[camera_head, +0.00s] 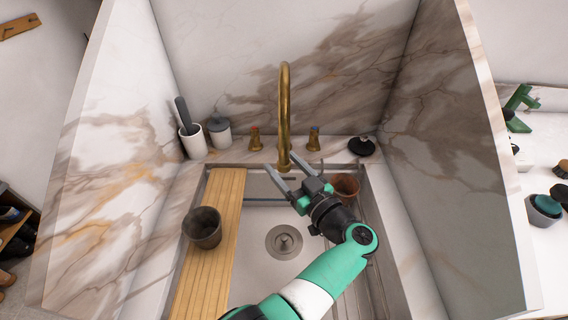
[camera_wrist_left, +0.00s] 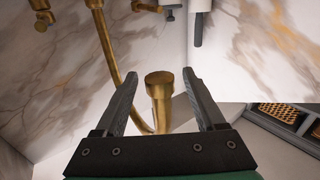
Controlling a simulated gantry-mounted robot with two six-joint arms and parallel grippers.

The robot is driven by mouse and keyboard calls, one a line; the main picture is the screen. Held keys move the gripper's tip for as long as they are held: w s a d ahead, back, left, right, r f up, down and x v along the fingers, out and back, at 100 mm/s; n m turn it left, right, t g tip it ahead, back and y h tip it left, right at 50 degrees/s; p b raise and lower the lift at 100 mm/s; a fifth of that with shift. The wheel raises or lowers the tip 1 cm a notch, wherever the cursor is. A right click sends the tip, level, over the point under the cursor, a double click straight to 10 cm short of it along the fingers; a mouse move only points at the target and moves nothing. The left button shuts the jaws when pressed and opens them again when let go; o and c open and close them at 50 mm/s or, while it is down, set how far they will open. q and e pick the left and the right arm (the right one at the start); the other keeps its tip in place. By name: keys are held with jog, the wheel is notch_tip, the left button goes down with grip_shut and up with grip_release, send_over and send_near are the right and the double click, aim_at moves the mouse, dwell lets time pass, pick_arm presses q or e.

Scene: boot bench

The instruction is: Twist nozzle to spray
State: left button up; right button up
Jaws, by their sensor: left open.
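A brass gooseneck faucet (camera_head: 284,100) rises behind the sink, and its nozzle (camera_head: 284,161) points down over the back of the basin. My left gripper (camera_head: 280,162) is at the nozzle with its fingers spread. In the left wrist view the nozzle (camera_wrist_left: 159,88) stands between the two open fingers (camera_wrist_left: 162,76), with a visible gap on each side, so it appears untouched. My right gripper is in neither view.
A wooden drainboard (camera_head: 222,230) with a dark cup (camera_head: 203,227) covers the sink's left side. A brown pot (camera_head: 345,187) stands right of my gripper. Two brass handles (camera_head: 256,139) (camera_head: 314,139) flank the faucet. Marble walls enclose the back and sides.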

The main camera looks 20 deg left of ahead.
pick_arm(q)
jog(key=p+v, duration=0.2)
jog(key=v, duration=0.3)
jog(key=shift+s+d+r, duration=0.1)
jog(key=shift+d+r, duration=0.1)
send_near(289, 168)
jog(key=shift+s+a+f+b, duration=0.1)
jog(key=shift+f+b, duration=0.1)
jog(key=shift+b, duration=0.15)
